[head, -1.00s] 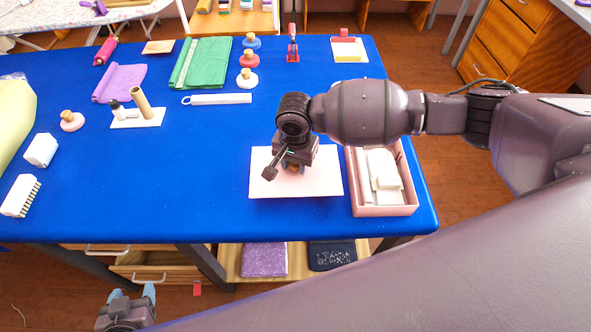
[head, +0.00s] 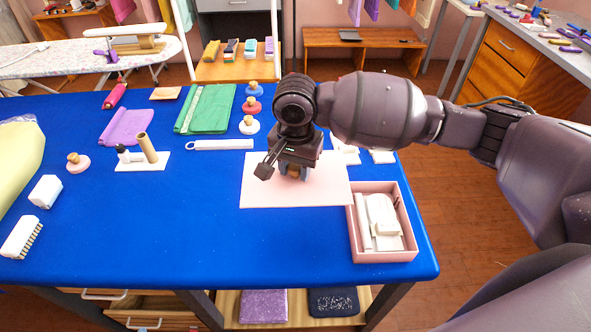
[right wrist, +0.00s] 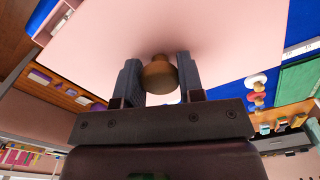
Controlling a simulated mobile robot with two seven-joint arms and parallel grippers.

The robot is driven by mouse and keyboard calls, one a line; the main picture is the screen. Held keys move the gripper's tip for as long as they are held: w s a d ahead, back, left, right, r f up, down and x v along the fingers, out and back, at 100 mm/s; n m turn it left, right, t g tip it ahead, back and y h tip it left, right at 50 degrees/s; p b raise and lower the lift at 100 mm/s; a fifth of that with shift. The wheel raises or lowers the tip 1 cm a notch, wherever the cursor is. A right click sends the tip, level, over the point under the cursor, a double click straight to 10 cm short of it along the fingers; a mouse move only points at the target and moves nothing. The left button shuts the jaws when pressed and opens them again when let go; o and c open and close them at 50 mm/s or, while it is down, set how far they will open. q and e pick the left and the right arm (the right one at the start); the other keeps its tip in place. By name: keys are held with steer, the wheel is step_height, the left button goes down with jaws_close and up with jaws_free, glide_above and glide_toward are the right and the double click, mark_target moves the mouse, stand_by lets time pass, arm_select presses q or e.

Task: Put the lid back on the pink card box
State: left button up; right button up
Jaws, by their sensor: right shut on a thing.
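The pink card box (head: 383,256) stands open near the right front corner of the blue table, with white items (head: 381,218) inside. Its lid (head: 265,187) is a flat pale pink panel with a wooden knob, left of and slightly behind the box. The lid's right edge overlaps the box's far left corner in the head view. My right gripper (head: 292,172) is shut on the knob (right wrist: 159,75), which shows between its fingers in the right wrist view. The lid looks roughly level; its height above the table is hard to tell. My left gripper is out of view.
White brushes (head: 46,191), a pad with a brown cylinder (head: 146,158), a white strip (head: 222,144), folded green cloth (head: 208,108) and several knobbed discs stand farther left and back. My right arm hides the far right area.

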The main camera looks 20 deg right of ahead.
steer(key=o, duration=0.3)
steer(key=c, duration=0.3)
